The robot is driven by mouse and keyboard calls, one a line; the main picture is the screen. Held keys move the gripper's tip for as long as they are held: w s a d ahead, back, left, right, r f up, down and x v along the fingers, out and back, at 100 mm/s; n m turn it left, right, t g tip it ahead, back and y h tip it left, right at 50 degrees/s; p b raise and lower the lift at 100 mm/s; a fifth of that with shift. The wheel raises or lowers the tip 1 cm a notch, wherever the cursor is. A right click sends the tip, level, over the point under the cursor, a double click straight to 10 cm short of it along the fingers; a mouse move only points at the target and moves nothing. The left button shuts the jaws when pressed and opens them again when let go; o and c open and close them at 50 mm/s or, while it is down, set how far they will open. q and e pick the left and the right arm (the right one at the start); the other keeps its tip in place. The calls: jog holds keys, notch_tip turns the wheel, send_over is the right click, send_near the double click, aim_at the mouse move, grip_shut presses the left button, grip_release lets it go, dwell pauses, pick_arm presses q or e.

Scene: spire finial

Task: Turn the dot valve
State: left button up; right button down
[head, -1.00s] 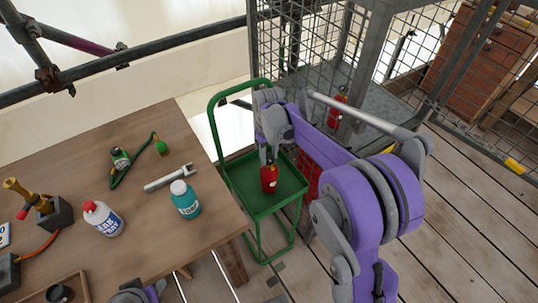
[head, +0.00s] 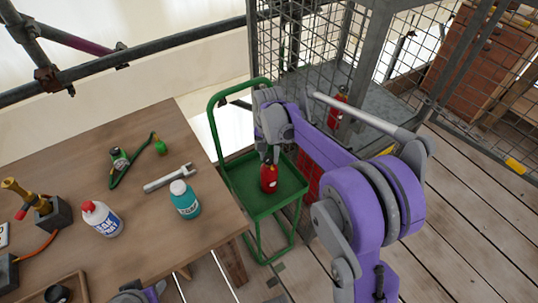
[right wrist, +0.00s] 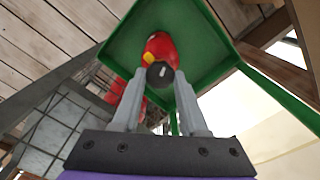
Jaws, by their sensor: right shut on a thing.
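A small red cylinder (head: 268,181) stands upright in the green cart's tray (head: 262,205). In the right wrist view the red cylinder (right wrist: 157,46) has a dark round knob (right wrist: 160,74) with a short white mark on its face, and a yellow patch beside it. My right gripper (right wrist: 160,80) reaches down over the cylinder and is shut on the knob, one finger on each side. In the head view my right wrist hides the knob. Only a piece of my left arm shows at the bottom edge of the head view; its fingers are out of the picture.
The cart's green handle (head: 211,125) rises at its left. A wooden table (head: 140,240) holds a teal bottle (head: 185,203), a white bottle (head: 104,222) and a grey wrench (head: 168,178). A mesh cage (head: 290,45) stands behind; another red cylinder (head: 338,108) is there.

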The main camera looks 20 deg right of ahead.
aim_at(269, 158)
jog(key=m, duration=0.5)
jog(key=shift+m, duration=0.4)
dwell(0.3)
jog(key=shift+c, duration=2.2)
grip_release()
notch_tip(269, 158, up, 11)
jog(key=p, duration=0.1)
jog(key=shift+f, duration=0.1)
